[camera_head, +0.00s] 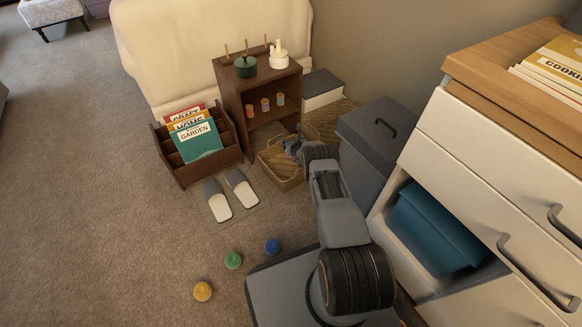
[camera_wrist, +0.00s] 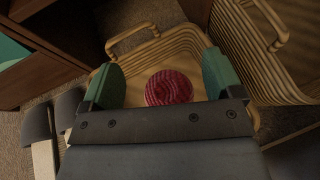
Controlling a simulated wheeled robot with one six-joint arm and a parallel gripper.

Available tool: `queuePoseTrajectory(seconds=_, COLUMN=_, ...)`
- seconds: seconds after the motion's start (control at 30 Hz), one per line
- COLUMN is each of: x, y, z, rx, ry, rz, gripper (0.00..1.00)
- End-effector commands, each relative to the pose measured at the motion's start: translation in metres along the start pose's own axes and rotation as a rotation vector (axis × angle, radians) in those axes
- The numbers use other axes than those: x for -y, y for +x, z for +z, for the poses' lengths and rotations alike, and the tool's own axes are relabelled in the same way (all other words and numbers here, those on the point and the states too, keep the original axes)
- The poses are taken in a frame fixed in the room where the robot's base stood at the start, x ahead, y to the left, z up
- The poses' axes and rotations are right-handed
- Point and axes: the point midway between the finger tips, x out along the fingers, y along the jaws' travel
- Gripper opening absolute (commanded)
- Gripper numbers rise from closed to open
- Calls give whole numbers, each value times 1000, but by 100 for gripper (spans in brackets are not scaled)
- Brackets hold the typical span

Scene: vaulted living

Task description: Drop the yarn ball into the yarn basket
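A red yarn ball (camera_wrist: 169,88) shows in the wrist view, inside the wicker yarn basket (camera_wrist: 190,38), against its pale bottom. In the head view the basket (camera_head: 284,184) stands on the floor in front of the small shelf, and I cannot make out the ball there. My gripper (camera_wrist: 162,78) is open, with a green fingertip on each side of the ball and a visible gap to it on both sides. In the head view my gripper (camera_head: 295,148) is over the basket and covers part of it.
A brown shelf (camera_head: 232,99), a magazine rack (camera_head: 177,174) and slippers (camera_head: 215,200) are to the left. A grey bin (camera_head: 372,150) and a drawer unit (camera_head: 480,175) are to the right. Yellow (camera_head: 202,291), green (camera_head: 233,260) and blue (camera_head: 272,247) balls lie on the carpet.

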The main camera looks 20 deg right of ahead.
Motion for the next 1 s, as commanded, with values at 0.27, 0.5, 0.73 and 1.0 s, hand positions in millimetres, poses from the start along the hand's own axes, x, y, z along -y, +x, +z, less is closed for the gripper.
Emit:
queuePoseTrajectory(seconds=0.27, x=0, y=0, z=0, rx=0, ry=0, rz=0, gripper=100)
queuePoseTrajectory(seconds=0.5, x=0, y=-5, z=2, rx=-1, ry=0, rz=0, gripper=100)
queuePoseTrajectory(seconds=0.73, x=0, y=-28, z=7, rx=-4, ry=1, rz=1, gripper=100)
queuePoseTrajectory(seconds=1.0, x=0, y=-49, z=8, rx=-2, ry=0, rz=1, gripper=100)
